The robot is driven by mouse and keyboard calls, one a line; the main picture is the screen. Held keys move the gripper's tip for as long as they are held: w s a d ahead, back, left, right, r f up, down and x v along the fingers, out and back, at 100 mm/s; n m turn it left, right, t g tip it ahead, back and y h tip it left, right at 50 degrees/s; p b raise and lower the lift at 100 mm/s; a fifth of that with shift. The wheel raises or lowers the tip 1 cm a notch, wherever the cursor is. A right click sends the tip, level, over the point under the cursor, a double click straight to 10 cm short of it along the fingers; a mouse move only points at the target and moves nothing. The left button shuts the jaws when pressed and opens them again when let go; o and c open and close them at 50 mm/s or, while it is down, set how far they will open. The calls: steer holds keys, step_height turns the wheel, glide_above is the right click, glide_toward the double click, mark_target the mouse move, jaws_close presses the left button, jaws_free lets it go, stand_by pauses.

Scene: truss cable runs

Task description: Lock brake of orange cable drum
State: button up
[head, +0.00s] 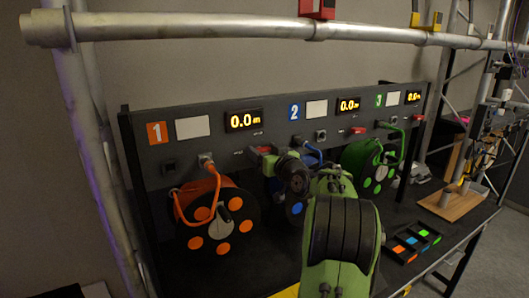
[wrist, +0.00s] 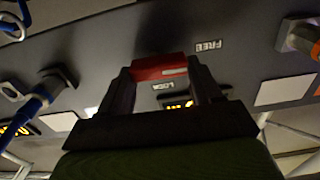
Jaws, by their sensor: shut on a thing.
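The orange cable drum (head: 215,222) hangs under panel section 1, its orange cable looping up to a plug on the panel. My gripper (head: 263,156) is at the panel, right of that plug. In the wrist view, the dark fingers of my gripper (wrist: 160,72) are shut on the red brake lever (wrist: 160,67). The upside-down LOCK label (wrist: 175,90) shows between the fingers, and the FREE label (wrist: 208,47) lies to the right of the lever. I cannot tell which label the lever is set to.
The blue drum (head: 295,210) is partly hidden behind my arm. The green drum (head: 374,168) hangs further right. Another red lever (head: 357,130) is on section 2. A tray of coloured pieces (head: 412,244) lies on the table. A metal truss bar (head: 230,27) runs across above.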

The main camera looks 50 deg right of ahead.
steer(key=m, duration=0.4)
steer(key=shift+d, duration=0.15)
steer(key=m, duration=0.2)
steer(key=m+p, duration=0.1)
steer(key=m, duration=0.1)
steer(key=shift+s+d+r+m, duration=0.1)
steer(key=shift+s+d+m, duration=0.1)
steer(key=shift+m, duration=0.1)
steer(key=shift+d+f+m+p, duration=0.15)
steer(key=shift+m+p, duration=0.95)
steer(key=shift+m, duration=1.15)
steer(key=shift+d+f+m+p, duration=0.15)
steer(key=shift+m+p, duration=0.95)
steer(key=shift+m, duration=1.15)
steer(key=o, duration=1.1)
steer(key=shift+c, duration=0.2)
steer(key=shift+s, duration=0.1)
